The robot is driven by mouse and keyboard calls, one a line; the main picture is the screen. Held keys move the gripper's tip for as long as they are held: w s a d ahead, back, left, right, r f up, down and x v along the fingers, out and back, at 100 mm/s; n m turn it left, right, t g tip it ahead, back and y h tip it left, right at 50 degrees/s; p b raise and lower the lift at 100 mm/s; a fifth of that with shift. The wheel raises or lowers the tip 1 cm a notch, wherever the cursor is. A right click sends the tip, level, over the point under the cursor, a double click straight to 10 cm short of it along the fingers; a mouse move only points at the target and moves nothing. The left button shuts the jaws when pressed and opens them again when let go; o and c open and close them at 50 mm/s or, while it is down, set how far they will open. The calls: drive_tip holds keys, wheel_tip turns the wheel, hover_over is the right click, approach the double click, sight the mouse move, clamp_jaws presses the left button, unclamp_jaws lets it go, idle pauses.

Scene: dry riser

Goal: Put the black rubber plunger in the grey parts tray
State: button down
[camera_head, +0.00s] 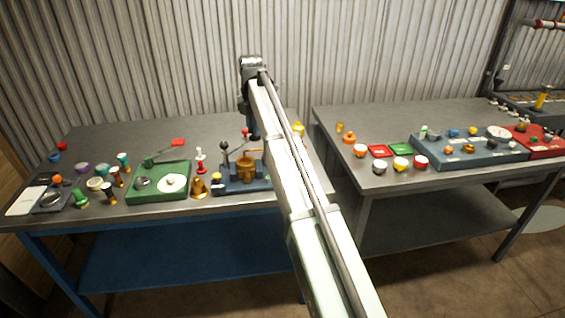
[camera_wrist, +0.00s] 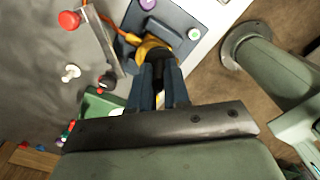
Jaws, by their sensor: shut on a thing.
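My gripper (camera_head: 253,133) hangs above the blue-grey valve block on the left table. It also shows in the wrist view (camera_wrist: 158,92), its fingers shut on a small dark thing that looks like the black rubber plunger (camera_wrist: 159,84); the fingers mostly hide it. A brass cup (camera_head: 246,170) stands on the block (camera_head: 230,186) beneath the gripper; in the wrist view the cup (camera_wrist: 152,46) is just beyond the fingertips. A blue-grey tray (camera_head: 440,160) with several small parts lies on the right table.
A green plate (camera_head: 150,195) with a lever, a brass bell-shaped part (camera_head: 199,190) and several small caps stand left of the block. A gap separates the two tables.

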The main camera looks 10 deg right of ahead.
drive_tip(key=w+d+f+m, duration=0.1)
drive_tip(key=d+f, duration=0.1)
drive_tip(key=d, duration=0.5)
drive_tip(key=w+d+f+m, duration=0.1)
drive_tip(key=d+f, duration=0.1)
drive_tip(key=d, duration=0.5)
drive_tip(key=shift+w+d+f+n, duration=0.25)
drive_tip(key=shift+f+n, duration=0.2)
drive_tip(key=shift+f, duration=1.45)
drive_tip(key=shift+w+d+f+n, duration=0.25)
drive_tip(key=shift+f+n, duration=0.15)
drive_tip(key=shift+f, duration=1.55)
drive_tip(key=shift+w+d+f+n, duration=0.2)
drive_tip(key=shift+f+n, duration=0.25)
drive_tip(key=shift+f, duration=1.45)
drive_tip(key=shift+f, duration=0.1)
drive_tip(key=c, duration=1.1)
unclamp_jaws()
wheel_tip(320, 180, up, 12)
